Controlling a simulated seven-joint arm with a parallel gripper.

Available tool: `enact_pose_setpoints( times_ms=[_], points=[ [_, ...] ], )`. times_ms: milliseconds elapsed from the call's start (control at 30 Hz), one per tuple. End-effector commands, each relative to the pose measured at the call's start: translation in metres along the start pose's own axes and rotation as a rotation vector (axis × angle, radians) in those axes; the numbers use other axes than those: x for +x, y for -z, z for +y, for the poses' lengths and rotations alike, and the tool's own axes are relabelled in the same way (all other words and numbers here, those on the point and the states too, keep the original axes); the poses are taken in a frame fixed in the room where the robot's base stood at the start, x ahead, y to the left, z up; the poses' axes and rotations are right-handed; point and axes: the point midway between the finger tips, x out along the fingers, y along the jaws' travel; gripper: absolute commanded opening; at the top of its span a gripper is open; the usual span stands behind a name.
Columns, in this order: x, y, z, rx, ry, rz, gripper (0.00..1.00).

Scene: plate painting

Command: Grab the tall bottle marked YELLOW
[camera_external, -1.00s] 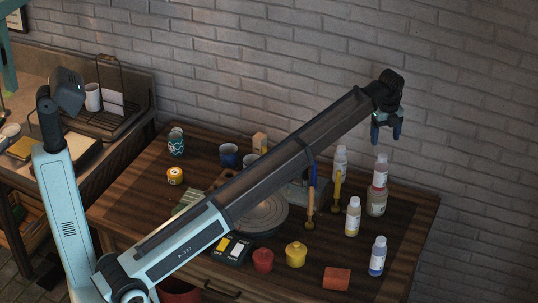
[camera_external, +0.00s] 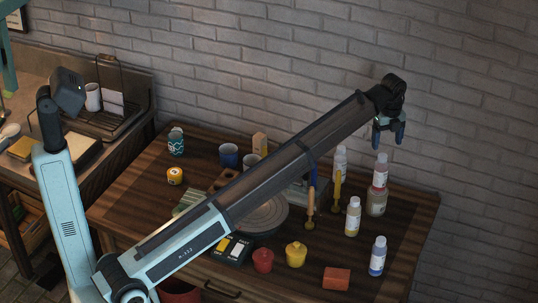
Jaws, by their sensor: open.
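A tall clear bottle with a white cap and yellowish contents (camera_external: 353,216) stands upright on the right part of the wooden table; its label is too small to read. Similar bottles stand around it: one with red contents (camera_external: 380,172) behind it to the right, one with blue (camera_external: 377,256) in front, and a pale one (camera_external: 340,163) behind. My gripper (camera_external: 389,139) is open and empty, pointing down, high above the back right of the table and apart from all the bottles.
A wide glass jar (camera_external: 376,202) stands close to the red bottle. Two upright brush-like tools (camera_external: 311,207) stand left of the yellowish bottle. A yellow pot (camera_external: 296,254), a red pot (camera_external: 263,260) and an orange block (camera_external: 336,278) lie along the front. My arm hides part of the table's middle.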

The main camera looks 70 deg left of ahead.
Motion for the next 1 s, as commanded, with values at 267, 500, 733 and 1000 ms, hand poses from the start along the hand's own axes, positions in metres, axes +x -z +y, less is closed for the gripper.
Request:
enact_pose_setpoints(
  times_ms=[267,500,733,1000],
  points=[
    [0.03,0.027,0.044,0.016,-0.014,0.003,0.81],
    [0.046,0.041,0.072,-0.105,-0.017,0.003,0.81],
    [0.054,0.046,0.087,-0.334,-0.017,0.001,0.81],
    [0.063,0.051,0.106,-0.762,-0.015,-0.002,0.81]
  ],
)
